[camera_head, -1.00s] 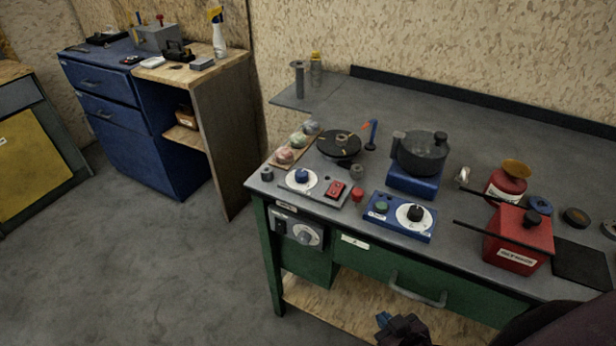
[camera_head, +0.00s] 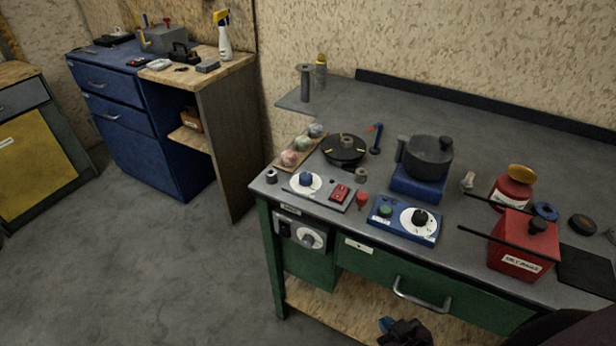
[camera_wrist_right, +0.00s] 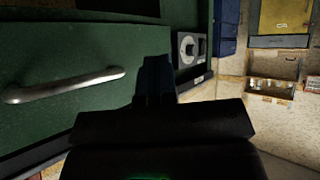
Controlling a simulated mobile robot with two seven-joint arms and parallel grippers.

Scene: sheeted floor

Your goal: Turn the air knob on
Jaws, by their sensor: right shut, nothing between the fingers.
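Below the front left edge of the grey bench, a panel holds a grey knob on a white dial (camera_head: 308,239); the panel also shows in the right wrist view (camera_wrist_right: 187,46). On the bench stand a blue knob on a white dial (camera_head: 306,180) and a black knob on a blue box (camera_head: 420,217). No readable label tells which is the air knob. My right gripper (camera_head: 386,323) is low in front of the bench, below the drawer handle, right of the panel and apart from it. Its blue fingers (camera_wrist_right: 155,75) are shut and empty. My left gripper is out of view.
The green drawer's metal handle (camera_head: 421,294) sticks out close to my right gripper. A wooden shelf (camera_head: 325,308) lies below the drawer. A red box with a long handle (camera_head: 521,245) stands at the bench's right. The floor on the left (camera_head: 160,270) is clear.

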